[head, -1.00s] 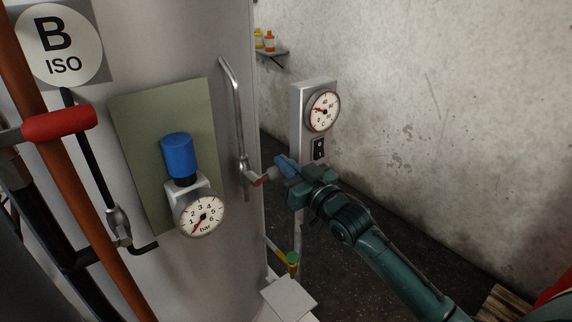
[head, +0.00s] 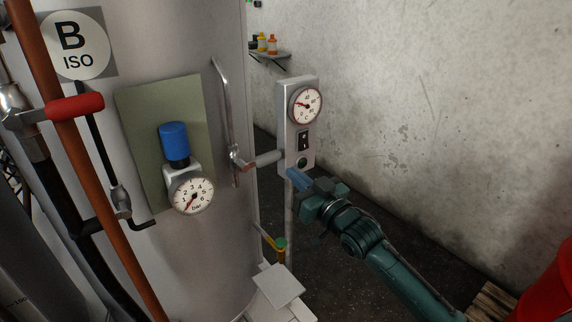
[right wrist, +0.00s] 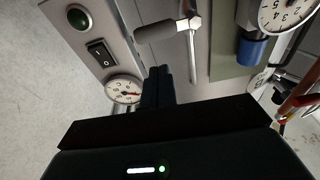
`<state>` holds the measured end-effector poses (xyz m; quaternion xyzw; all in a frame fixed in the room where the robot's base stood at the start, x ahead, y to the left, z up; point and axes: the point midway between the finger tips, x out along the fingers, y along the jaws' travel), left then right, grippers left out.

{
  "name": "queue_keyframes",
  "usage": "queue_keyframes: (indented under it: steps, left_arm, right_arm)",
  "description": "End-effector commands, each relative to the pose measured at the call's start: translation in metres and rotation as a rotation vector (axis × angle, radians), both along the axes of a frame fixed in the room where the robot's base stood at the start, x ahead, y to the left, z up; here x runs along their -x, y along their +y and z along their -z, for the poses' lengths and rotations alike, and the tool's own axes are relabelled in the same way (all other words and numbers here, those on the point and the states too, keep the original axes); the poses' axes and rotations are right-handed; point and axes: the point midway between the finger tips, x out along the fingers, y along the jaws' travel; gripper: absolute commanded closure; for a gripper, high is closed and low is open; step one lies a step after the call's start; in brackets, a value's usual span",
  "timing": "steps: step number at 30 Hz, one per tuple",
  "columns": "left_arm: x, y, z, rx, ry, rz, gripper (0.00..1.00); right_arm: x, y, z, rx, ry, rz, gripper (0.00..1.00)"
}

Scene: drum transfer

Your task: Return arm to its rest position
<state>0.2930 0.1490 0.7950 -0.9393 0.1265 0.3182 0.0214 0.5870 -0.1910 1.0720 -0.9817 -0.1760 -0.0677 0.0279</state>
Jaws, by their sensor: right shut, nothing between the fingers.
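My right arm comes in from the lower right in the head view. Its gripper (head: 292,176) is shut and empty, in front of the lower end of the grey control box (head: 285,120). In the right wrist view the dark shut fingers (right wrist: 160,85) point toward the tank wall, between the control box and a lever with a grey grip (right wrist: 160,32). That lever (head: 265,159) reaches from the tank toward the box in the head view. The fingers appear apart from the lever. My left gripper does not show.
The steel tank (head: 225,250) carries a blue-capped regulator (head: 174,142) with a bar gauge (head: 191,194). A red-handled valve (head: 75,106) and an orange pipe (head: 75,150) stand at left. A green-topped valve (head: 280,243) is below. A small shelf (head: 270,54) hangs on the concrete wall. Open floor lies right of the tank.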

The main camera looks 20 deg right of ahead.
Motion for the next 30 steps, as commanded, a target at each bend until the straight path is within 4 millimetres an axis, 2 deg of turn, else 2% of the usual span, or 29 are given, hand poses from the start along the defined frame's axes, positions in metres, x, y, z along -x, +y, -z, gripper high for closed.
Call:
queue_keyframes:
  steps: [3, 5, 8, 11, 12, 14, 15, 19, 21, 24, 27, 30]
  left_arm:
    - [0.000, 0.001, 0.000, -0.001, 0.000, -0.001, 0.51]
    - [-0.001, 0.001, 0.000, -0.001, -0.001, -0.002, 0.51]
    - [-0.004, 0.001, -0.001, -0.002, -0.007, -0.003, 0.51]
    - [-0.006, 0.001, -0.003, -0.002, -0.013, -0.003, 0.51]
    - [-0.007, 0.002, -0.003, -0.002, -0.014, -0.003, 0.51]
    - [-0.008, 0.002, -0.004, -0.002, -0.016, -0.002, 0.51]
    - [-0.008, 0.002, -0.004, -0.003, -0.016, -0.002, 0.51]
    - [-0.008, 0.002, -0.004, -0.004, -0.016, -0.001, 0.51]
    - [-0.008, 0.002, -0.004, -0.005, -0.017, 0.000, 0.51]
    - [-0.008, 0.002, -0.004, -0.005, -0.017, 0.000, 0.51]
    - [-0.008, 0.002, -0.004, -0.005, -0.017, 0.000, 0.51]
    - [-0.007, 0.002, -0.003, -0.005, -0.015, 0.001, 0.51]
  right_arm:
    - [0.001, 0.001, 0.003, 0.001, 0.005, 0.000, 1.00]
    - [0.006, 0.003, 0.013, 0.004, 0.023, 0.001, 1.00]
    - [0.025, 0.010, 0.048, 0.016, 0.090, 0.005, 1.00]
    - [0.062, 0.020, 0.102, 0.046, 0.204, 0.016, 1.00]
    - [0.081, 0.024, 0.126, 0.060, 0.258, 0.021, 1.00]
    - [0.113, 0.030, 0.160, 0.084, 0.340, 0.030, 1.00]
    - [0.135, 0.033, 0.180, 0.101, 0.395, 0.036, 1.00]
    - [0.203, 0.038, 0.231, 0.156, 0.555, 0.054, 1.00]
    - [0.235, 0.039, 0.249, 0.183, 0.625, 0.061, 1.00]
    - [0.267, 0.039, 0.265, 0.211, 0.697, 0.068, 1.00]
    - [0.285, 0.039, 0.272, 0.226, 0.735, 0.071, 1.00]
    - [0.290, 0.039, 0.274, 0.233, 0.747, 0.072, 1.00]
